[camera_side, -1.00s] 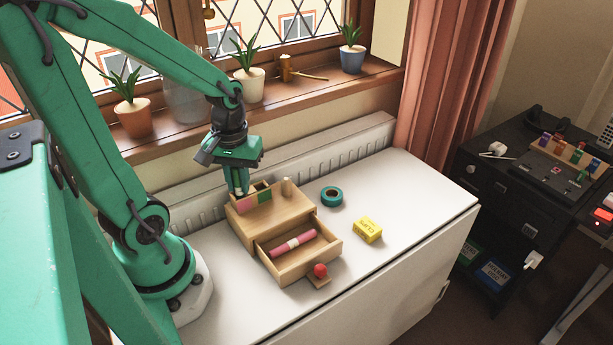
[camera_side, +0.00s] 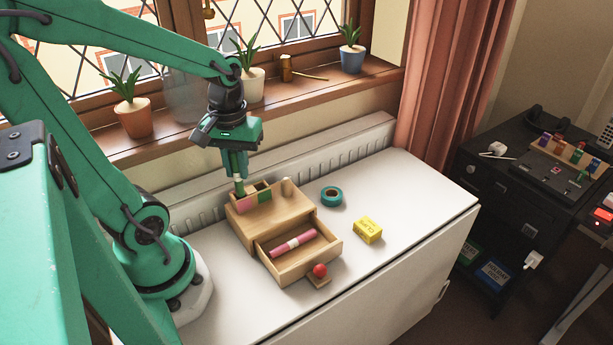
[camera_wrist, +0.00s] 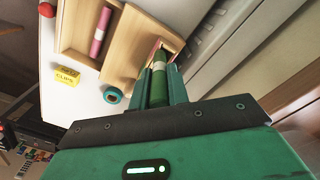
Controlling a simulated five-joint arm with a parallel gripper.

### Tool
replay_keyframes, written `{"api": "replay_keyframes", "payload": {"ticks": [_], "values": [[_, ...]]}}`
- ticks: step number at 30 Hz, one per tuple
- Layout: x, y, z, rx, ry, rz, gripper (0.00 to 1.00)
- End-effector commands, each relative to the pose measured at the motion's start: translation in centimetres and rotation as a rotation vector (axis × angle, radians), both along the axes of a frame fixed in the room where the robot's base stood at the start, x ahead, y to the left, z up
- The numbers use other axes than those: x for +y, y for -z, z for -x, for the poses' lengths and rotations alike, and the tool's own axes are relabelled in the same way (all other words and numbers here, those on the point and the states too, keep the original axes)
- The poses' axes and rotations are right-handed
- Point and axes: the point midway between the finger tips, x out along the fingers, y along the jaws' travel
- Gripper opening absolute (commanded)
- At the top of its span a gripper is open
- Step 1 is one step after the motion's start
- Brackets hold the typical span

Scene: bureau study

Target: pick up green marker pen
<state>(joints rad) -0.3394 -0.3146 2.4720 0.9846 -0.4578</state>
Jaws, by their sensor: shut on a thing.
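My gripper (camera_side: 237,172) is shut on the green marker pen (camera_wrist: 159,88), which stands upright between the two fingers in the wrist view. The pen has a pale band near its far end. In the side view, the pen's lower part (camera_side: 240,187) shows below the fingertips, at the back left of a small wooden desk organizer (camera_side: 270,218). Its far end is at the organizer's back compartments; I cannot tell whether it is clear of the rim.
The organizer's drawer (camera_side: 304,265) is open with a pink rolled object (camera_side: 293,243) inside. A teal tape roll (camera_side: 332,196) and yellow clips box (camera_side: 367,230) lie to the right. The radiator (camera_side: 330,148) stands behind.

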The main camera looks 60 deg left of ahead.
Motion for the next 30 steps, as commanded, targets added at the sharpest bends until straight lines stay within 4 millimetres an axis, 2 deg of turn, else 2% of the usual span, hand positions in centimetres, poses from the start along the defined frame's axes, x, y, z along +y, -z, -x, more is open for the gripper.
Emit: {"api": "replay_keyframes", "payload": {"ticks": [18,30], "values": [[-7.3,-4.4,1.2,-0.003,0.008,0.0,0.0],[-10.1,-6.1,1.7,-0.001,0.003,-0.001,0.0]]}}
